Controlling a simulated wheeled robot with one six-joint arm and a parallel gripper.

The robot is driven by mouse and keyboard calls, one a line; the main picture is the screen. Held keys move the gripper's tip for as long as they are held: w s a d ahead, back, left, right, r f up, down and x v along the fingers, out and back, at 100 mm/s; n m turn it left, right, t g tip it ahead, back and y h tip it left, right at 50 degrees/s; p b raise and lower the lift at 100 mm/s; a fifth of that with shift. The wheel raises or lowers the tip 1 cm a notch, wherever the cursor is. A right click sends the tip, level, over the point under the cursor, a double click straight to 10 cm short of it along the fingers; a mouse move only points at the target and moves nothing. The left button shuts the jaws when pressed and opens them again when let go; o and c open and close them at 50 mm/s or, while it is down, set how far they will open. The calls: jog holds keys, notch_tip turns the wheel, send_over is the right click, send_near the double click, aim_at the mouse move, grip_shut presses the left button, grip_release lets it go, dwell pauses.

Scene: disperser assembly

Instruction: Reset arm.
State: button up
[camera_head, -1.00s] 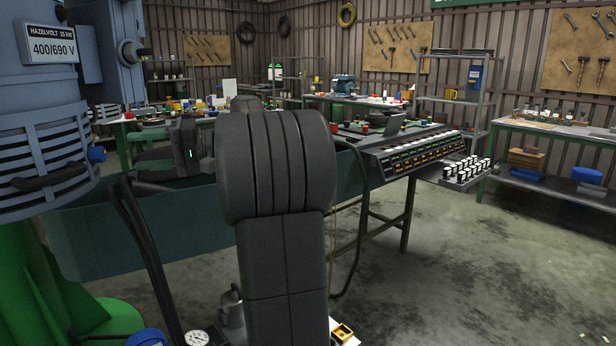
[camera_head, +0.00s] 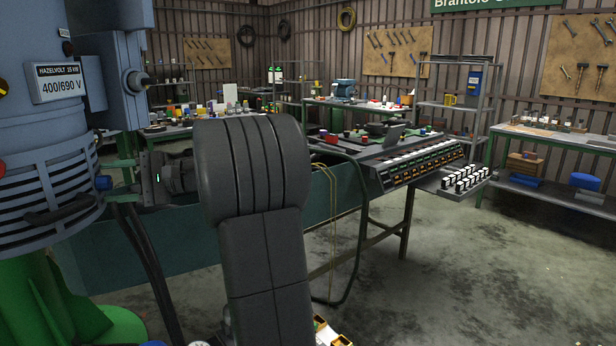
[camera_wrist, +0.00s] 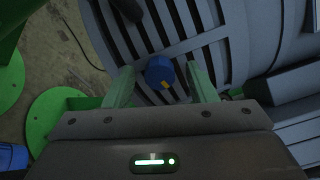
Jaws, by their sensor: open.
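My gripper (camera_wrist: 160,68) is open, with its two green fingers apart. In the wrist view a blue knob (camera_wrist: 160,74) with a small yellow mark shows between the fingers. I cannot tell whether they touch it. In the head view my gripper (camera_head: 118,176) points left at the blue knob (camera_head: 103,183) on the side of the large blue-grey motor housing (camera_head: 40,135). The dark gripper body is just right of the knob. Part of my arm stands large in the middle of the head view.
The slatted housing (camera_wrist: 205,45) fills much of the wrist view. Green flanged parts (camera_wrist: 60,115) lie at its left. In the head view a long bench with a button panel (camera_head: 425,165) stands behind my arm. Bare floor (camera_head: 480,270) lies open at the right.

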jog(key=m+p, duration=0.6)
jog(key=shift+r+m, duration=0.3)
jog(key=m+p, duration=0.2)
jog(key=m, duration=0.1)
jog(key=shift+w+m+p, duration=0.1)
jog(key=shift+m+p, duration=0.2)
jog(key=shift+m, duration=0.1)
jog(key=shift+f+m+p, duration=0.15)
jog(key=shift+m+p, duration=0.45)
jog(key=shift+m, duration=0.6)
jog(key=shift+f, duration=0.15)
